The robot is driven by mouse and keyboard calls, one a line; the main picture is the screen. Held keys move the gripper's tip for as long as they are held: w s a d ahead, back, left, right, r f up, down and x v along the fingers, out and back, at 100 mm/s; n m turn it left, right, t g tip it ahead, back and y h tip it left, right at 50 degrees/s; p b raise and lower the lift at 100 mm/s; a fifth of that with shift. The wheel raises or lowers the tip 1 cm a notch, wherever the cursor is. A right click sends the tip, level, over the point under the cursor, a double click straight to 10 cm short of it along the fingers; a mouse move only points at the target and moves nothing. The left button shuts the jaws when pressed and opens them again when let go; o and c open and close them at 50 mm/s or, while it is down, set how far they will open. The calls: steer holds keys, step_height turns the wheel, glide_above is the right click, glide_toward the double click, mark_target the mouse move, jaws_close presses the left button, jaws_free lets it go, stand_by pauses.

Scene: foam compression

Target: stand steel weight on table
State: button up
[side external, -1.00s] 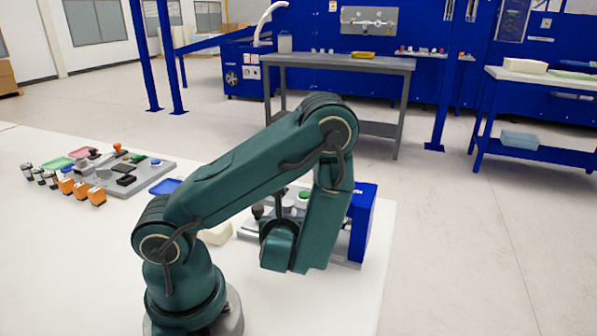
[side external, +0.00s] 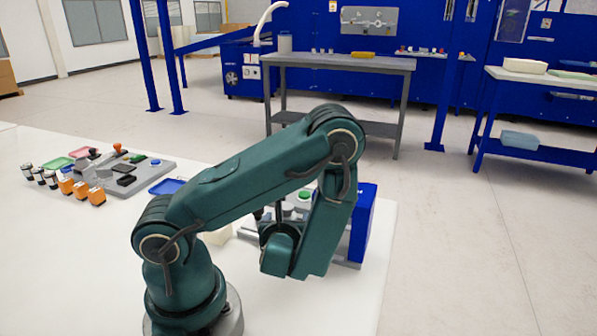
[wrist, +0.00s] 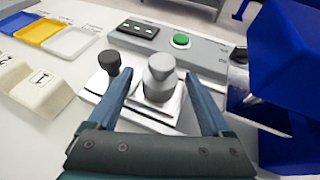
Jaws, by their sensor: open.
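The steel weight (wrist: 160,82) is a grey metal cylinder with a knobbed top. It stands upright on a shiny metal plate (wrist: 140,117) of the test device in the wrist view. My gripper (wrist: 158,77) is open, with one blue finger on each side of the weight. I cannot tell whether either finger touches it. The white table (side external: 80,260) shows in the side view, where my arm hides the gripper and most of the device.
A black-knobbed lever (wrist: 109,63) stands close to the left finger. A grey panel with a green button (wrist: 181,40) lies behind the weight. A blue housing (wrist: 290,60) rises at the right. Cream numbered blocks (wrist: 35,90) and coloured trays (wrist: 45,32) are at the left.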

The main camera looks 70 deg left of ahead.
mark_target(288, 205)
steer(key=shift+v, duration=2)
steer(key=shift+s+d+r, duration=0.2)
steer(key=shift+d, duration=0.25)
steer(key=shift+c, duration=0.3)
steer(key=shift+s+r, duration=0.15)
steer(key=shift+s+d+r, duration=0.1)
steer(key=shift+d+r, duration=0.2)
steer(key=shift+r, duration=0.2)
steer(key=shift+s+d+r, duration=0.1)
steer(key=shift+d+r, duration=0.15)
steer(key=shift+r, duration=0.2)
steer(key=shift+x, duration=5.5)
steer(key=shift+r, duration=0.2)
